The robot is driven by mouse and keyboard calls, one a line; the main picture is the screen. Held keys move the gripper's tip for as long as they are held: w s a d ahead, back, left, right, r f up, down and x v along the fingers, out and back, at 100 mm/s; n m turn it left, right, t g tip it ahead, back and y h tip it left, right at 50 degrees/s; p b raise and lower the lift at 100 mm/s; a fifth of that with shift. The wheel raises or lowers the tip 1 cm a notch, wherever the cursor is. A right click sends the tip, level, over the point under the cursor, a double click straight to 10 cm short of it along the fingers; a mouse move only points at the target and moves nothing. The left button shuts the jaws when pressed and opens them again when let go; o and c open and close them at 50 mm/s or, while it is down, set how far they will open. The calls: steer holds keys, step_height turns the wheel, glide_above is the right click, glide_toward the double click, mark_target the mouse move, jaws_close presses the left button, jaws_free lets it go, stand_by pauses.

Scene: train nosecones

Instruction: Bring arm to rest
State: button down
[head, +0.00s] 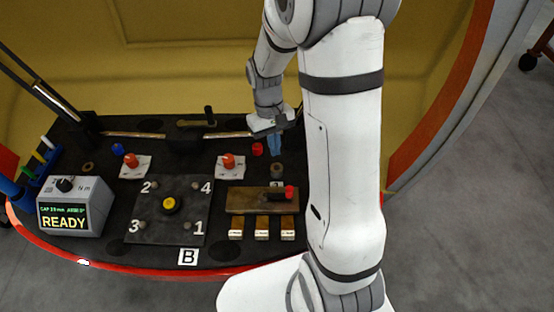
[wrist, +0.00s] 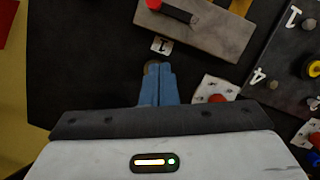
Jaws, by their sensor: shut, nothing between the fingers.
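My gripper (head: 273,143) hangs over the right part of the black work surface (head: 115,205), with its blue fingers pointing down. In the wrist view the blue fingers (wrist: 158,85) are pressed together with nothing between them. A small round socket or stud (head: 277,170) lies just beyond the fingertips, beside a label marked 1 (wrist: 161,46). In the wrist view the fingers partly cover it. My white arm stands across the right half of the head view and hides part of the surface.
A wooden block (head: 240,200) with a red-ended black tool (head: 284,192) lies close by. A square plate numbered 1 to 4 (head: 148,228) is left of it. Red knobs (head: 229,160) (head: 131,160) stand on white pads. A display box (head: 70,206) reads READY.

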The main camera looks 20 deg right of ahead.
steer(key=shift+v, duration=1)
steer(key=shift+r, duration=0.1)
steer(key=s+a+r+m+t+p, duration=0.1)
steer(key=s+r+t+p, duration=0.4)
steer(key=s+r, duration=0.9)
step_height(320, 180, up, 3)
steer(key=shift+r, duration=0.15)
